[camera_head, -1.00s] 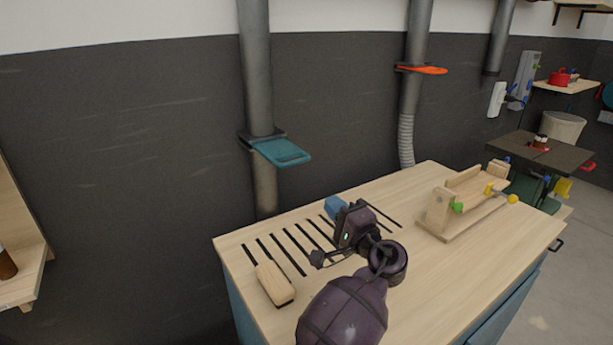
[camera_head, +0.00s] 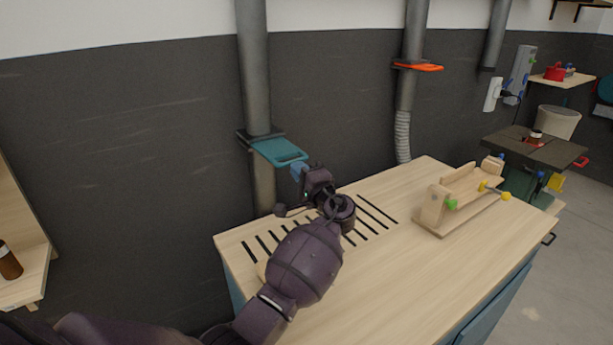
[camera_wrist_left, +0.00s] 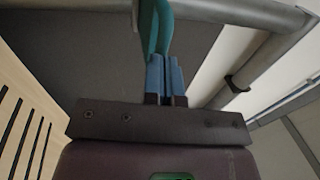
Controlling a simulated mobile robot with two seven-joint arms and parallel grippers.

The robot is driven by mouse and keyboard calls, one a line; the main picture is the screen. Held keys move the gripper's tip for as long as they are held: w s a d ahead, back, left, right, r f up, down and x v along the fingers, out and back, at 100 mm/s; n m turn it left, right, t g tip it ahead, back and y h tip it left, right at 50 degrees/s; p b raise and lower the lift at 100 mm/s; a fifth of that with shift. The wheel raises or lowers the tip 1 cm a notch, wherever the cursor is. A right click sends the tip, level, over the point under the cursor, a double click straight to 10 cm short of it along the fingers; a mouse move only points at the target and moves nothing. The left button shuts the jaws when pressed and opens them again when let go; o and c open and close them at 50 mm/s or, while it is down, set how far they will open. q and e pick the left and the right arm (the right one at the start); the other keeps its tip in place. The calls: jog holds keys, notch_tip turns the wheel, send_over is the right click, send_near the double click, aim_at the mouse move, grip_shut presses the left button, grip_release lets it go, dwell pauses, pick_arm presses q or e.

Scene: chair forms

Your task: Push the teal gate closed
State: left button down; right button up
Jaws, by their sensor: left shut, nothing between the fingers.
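The teal gate (camera_head: 278,150) is a flat plate with a handle slot, sticking out from a grey vertical duct (camera_head: 255,80) in the head view. My left gripper (camera_head: 299,170) is shut and empty, with its blue fingertips at the outer end of the gate. In the left wrist view the blue fingers (camera_wrist_left: 164,75) are side by side, and the teal gate (camera_wrist_left: 155,28) shows just beyond their tips. I cannot tell whether they touch. My right gripper is not in view.
A wooden workbench (camera_head: 400,270) with dark slots stands below the gate. A wooden jig (camera_head: 460,205) with green and yellow knobs sits on its right part. An orange gate (camera_head: 418,66) is on another duct. A shelf with a brown bottle (camera_head: 9,262) is at left.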

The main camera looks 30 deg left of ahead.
aim_at(281, 152)
pick_arm(q)
jog(key=shift+w+a, duration=0.1)
jog(key=shift+a, duration=0.1)
jog(key=b+x, duration=0.1)
jog(key=x, duration=0.1)
jog(key=f+b+x, duration=0.1)
jog(key=x, duration=0.2)
jog(key=b+x, duration=0.2)
jog(key=x, duration=0.1)
jog(key=shift+w+a+f, duration=0.1)
jog(key=shift+a+f, duration=0.05)
jog(key=shift+f, duration=0.2)
jog(key=shift+a+r, duration=0.1)
jog(key=shift+r, duration=0.2)
